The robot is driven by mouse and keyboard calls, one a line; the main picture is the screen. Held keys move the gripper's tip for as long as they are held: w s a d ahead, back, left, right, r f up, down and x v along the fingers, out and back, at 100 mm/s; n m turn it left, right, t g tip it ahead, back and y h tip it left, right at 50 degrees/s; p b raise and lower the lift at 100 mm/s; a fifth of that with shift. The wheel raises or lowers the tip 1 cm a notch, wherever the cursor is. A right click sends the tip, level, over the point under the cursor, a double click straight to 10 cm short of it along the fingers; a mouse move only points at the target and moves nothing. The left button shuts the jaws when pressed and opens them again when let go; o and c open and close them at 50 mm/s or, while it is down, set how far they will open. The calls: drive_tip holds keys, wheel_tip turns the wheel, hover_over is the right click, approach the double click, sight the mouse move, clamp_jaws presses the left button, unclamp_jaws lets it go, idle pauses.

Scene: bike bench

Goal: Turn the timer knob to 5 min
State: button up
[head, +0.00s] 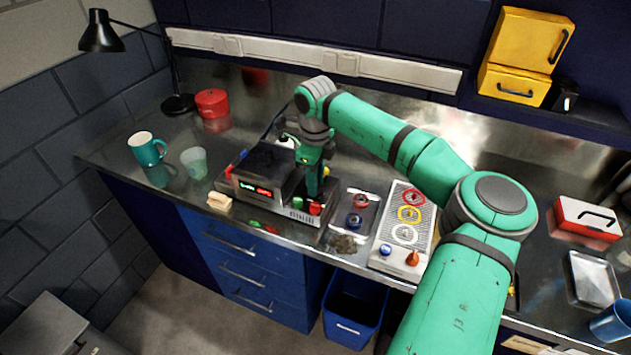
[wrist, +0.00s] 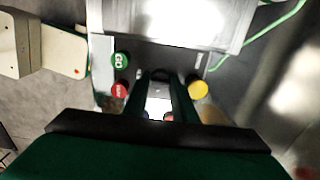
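A dark bench device (head: 262,172) with green and red lit displays stands on the metal bench, left of centre in the head view. My gripper (head: 312,192) points down over its right front part. In the wrist view the two fingers of my gripper (wrist: 161,82) stand apart, with a small dark rounded shape (wrist: 161,74) between their tips. This may be the timer knob; its pointer and scale cannot be read. A green GO button (wrist: 120,60) and a red button (wrist: 119,90) lie left of the fingers, and a yellow button (wrist: 198,89) lies right.
A teal mug (head: 146,148), a glass (head: 194,162) and a red tin (head: 211,103) stand left. A blue bin (head: 354,309) is below.

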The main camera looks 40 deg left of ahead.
idle(0.3)
drive_tip(key=m, duration=0.4)
drive_tip(key=shift+r, duration=0.1)
drive_tip(key=m, duration=0.8)
drive_tip(key=shift+m, duration=2.2)
